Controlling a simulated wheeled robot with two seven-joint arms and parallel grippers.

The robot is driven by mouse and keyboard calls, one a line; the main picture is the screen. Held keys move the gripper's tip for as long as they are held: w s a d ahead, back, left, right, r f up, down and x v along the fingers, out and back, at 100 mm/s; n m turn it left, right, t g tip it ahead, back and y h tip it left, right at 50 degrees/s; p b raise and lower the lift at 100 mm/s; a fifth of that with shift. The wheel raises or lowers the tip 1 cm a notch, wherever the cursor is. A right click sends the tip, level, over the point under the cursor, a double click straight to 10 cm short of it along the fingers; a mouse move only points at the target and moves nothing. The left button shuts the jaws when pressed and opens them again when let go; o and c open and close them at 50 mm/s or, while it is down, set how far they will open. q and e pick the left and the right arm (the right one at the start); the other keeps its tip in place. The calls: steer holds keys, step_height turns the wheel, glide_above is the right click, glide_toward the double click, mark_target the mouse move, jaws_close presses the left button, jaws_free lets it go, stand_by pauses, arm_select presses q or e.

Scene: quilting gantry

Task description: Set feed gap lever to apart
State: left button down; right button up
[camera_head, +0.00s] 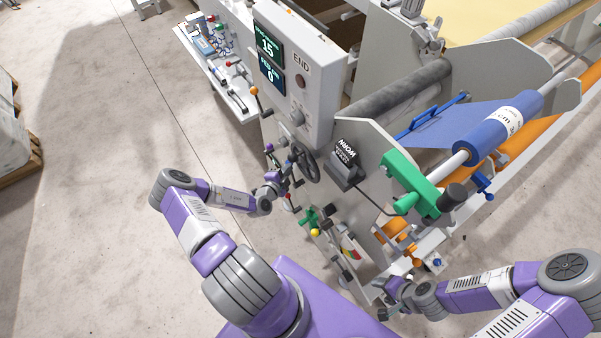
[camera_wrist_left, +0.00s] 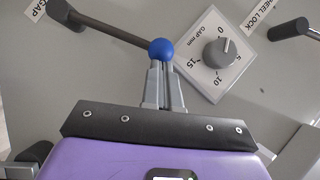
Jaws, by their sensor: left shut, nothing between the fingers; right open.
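The feed gap lever shows in the left wrist view as a dark bar (camera_wrist_left: 110,26) running from a pivot at the upper left down to a blue ball knob (camera_wrist_left: 161,49). A partly cut-off label reading "GAP" (camera_wrist_left: 36,8) is beside the pivot. My left gripper (camera_wrist_left: 161,66) has its fingers together at the underside of the knob, touching or nearly touching it, and holds nothing. In the head view my left gripper (camera_head: 287,178) is at the machine's side panel, left of the handwheel. My right gripper (camera_head: 392,289) is open, low at the machine's front.
A round dial (camera_wrist_left: 220,52) marked "GAP mm" is right of the knob, with a dark handle (camera_wrist_left: 289,30) by a "WHEEL LOCK" label further right. The handwheel (camera_head: 304,164), a yellow knob (camera_head: 315,232) and a green bracket (camera_head: 408,181) stick out nearby.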

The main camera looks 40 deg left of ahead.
arm_select(q)
steer(key=shift+w+a+f, duration=0.15)
steer(key=shift+w+a, duration=0.1)
steer(key=shift+a, duration=0.35)
steer(key=shift+w+a+f, duration=0.1)
steer(key=shift+w+a, duration=0.1)
steer(key=shift+a, duration=0.4)
steer(key=shift+r, duration=0.1)
arm_select(e)
steer(key=shift+r, duration=0.15)
